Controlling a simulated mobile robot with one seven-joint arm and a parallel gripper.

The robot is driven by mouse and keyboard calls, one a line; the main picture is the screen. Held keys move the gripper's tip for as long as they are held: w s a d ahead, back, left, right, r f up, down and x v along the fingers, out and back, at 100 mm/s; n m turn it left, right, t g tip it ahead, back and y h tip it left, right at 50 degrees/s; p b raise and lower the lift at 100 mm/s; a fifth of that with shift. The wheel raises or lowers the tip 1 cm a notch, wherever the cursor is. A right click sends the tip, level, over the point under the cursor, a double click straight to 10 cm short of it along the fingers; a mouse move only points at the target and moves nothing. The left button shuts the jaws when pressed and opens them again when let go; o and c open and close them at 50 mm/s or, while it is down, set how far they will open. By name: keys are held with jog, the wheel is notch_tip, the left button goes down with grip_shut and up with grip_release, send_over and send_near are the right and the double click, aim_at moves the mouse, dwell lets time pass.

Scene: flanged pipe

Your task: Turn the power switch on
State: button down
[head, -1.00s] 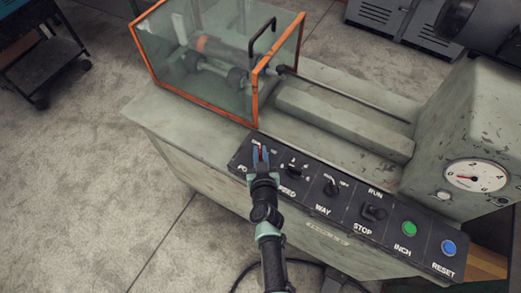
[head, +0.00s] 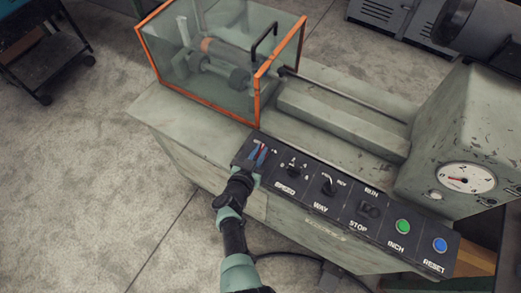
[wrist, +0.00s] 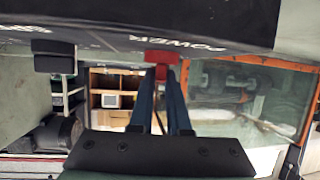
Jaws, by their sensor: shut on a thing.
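The red power switch (wrist: 161,57) sits on the black control panel beside the word POWER, which appears upside down in the wrist view. In the head view the switch (head: 265,152) is a small red spot near the panel's left end. My gripper (wrist: 160,74) is shut on the switch, with its blue fingertips against it. In the head view my gripper (head: 262,153) reaches the panel from the lower left, its fingers leaning right. The fingers partly hide the switch and its labels, so its exact setting cannot be read.
The SPEED (head: 293,172), WAY (head: 329,187) and RUN/STOP (head: 370,209) switches stand right of my gripper. The green INCH (head: 403,226) and blue RESET (head: 440,245) buttons lie beyond. An orange-framed glass guard (head: 207,99) stands behind the panel. Open floor lies at left.

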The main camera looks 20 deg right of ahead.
jog(key=m+g+b, duration=0.1)
jog(key=m+g+h+b, duration=0.1)
jog(key=b, duration=0.1)
jog(key=f+m+g+h+b, duration=0.1)
jog(key=shift+w+a+m+b, duration=0.25)
jog(key=shift+w+m+b, duration=0.05)
jog(key=shift+m+b, duration=0.1)
jog(key=m+g+h+b, duration=0.1)
jog(key=m+g+b, duration=0.2)
jog(key=b, duration=0.3)
jog(key=shift+w+g+h, duration=0.15)
jog(key=shift+g+h, duration=0.25)
jog(key=m+g+b, duration=0.2)
jog(key=g+b, duration=0.1)
jog(key=b, duration=0.4)
jog(key=shift+w+r+m, duration=0.1)
jog(key=shift+w+m, duration=0.05)
jog(key=shift+m, duration=0.25)
jog(key=shift+r+m+g+b, duration=0.1)
jog(key=shift+m+g+b, duration=0.3)
jog(key=shift+b, duration=0.65)
jog(key=shift+d+r+g+b, duration=0.1)
jog(key=shift+r+g+b, duration=0.25)
jog(key=shift+b, duration=0.35)
jog(key=c, duration=0.9)
grip_release()
